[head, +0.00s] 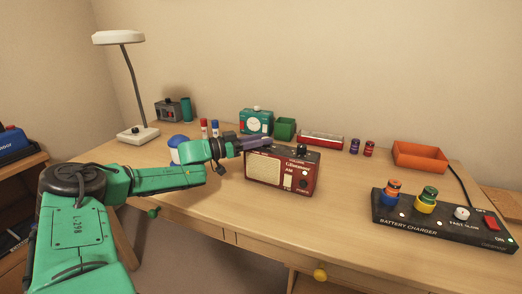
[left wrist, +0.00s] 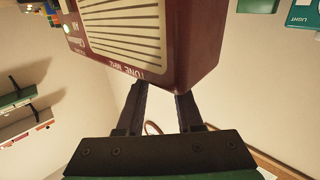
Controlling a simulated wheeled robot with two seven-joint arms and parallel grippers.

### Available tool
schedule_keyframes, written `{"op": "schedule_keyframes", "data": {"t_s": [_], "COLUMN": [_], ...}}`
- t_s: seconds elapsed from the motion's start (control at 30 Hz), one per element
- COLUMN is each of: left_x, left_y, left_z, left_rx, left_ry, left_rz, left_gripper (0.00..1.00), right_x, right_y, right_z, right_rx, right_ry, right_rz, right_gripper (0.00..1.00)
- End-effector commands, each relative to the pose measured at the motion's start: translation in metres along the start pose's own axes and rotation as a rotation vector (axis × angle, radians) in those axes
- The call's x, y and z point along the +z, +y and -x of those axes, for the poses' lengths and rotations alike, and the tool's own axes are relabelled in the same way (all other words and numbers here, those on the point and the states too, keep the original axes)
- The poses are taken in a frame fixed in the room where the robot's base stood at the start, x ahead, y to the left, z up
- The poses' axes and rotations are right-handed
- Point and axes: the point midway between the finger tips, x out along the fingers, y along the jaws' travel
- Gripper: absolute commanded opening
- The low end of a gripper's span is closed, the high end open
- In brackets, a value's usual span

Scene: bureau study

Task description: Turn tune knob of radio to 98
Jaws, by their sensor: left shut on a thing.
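The red radio (head: 311,178) with a cream speaker grille stands on the desk. In the left wrist view the radio (left wrist: 195,60) appears upside down, with a "TUNE MHz" label near my fingers. My left gripper (head: 262,143) reaches in from the left to the radio's top left. In the left wrist view its two dark fingers (left wrist: 160,95) stand apart beside the radio's top edge, their tips partly hidden by the radio. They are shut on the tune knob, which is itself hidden. A black knob (head: 302,149) marked "VOLUME" shows on the radio's top right. The tune reading cannot be made out.
A battery charger (head: 440,234) holds batteries at the front right. A white lamp (head: 138,134) is at the back left.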

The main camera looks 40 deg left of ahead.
Motion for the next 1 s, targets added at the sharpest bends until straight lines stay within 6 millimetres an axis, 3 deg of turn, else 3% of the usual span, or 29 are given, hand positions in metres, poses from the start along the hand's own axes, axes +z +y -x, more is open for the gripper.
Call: {"op": "schedule_keyframes", "data": {"t_s": [0.47,0.5,0.57,1.0], "left_x": [0.0013,0.0013,0.0012,-0.004], "left_y": [0.0017,0.0017,0.0016,-0.0006], "left_z": [-0.0001,-0.0001,-0.0001,0.0042], "left_rx": [0.017,0.017,0.016,0.011], "left_ry": [-0.008,-0.008,-0.008,-0.006], "left_rz": [0.001,0.001,0.001,0.001], "left_gripper": [0.0,0.43,0.66,0.66], "right_x": [-0.0069,-0.0069,-0.0069,0.0011], "right_y": [-0.0001,-0.0001,-0.0001,-0.0003], "right_z": [0.0002,0.0002,0.0002,0.0048], "right_rx": [0.0,0.0,0.0,0.0], "right_ry": [0.001,0.001,0.001,-0.003], "right_rz": [-0.004,-0.004,-0.004,0.0], "right_gripper": [0.5,0.5,0.5,0.5]}}
